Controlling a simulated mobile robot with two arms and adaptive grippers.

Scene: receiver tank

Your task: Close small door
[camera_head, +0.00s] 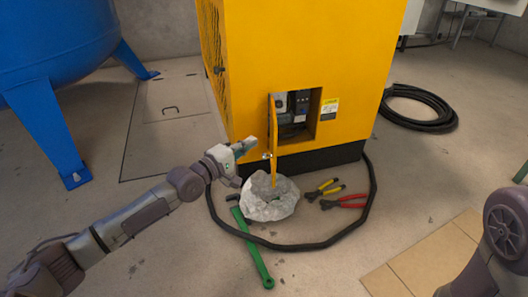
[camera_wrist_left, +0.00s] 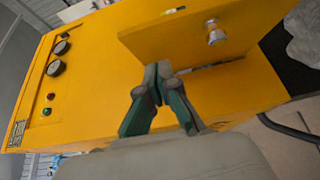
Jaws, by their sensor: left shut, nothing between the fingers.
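The small yellow door (camera_head: 273,137) stands open on the front of the yellow cabinet (camera_head: 300,50), swung outward from the left side of its opening. Behind it the opening (camera_head: 300,112) shows dark switchgear inside. My left gripper (camera_head: 249,143) is shut and empty, just left of the door. In the left wrist view the closed fingertips (camera_wrist_left: 158,70) are close to the door panel (camera_wrist_left: 190,35), which carries a round silver lock (camera_wrist_left: 215,33). I cannot tell whether they touch it. My right gripper is out of view; only part of my right arm shows.
A grey rock (camera_head: 270,198) lies on the floor below the door. A green bar tool (camera_head: 254,250), yellow-handled pliers (camera_head: 322,190) and a red-handled tool (camera_head: 343,201) lie nearby. A black hose (camera_head: 315,244) loops around them. A blue tank (camera_head: 50,40) stands at left.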

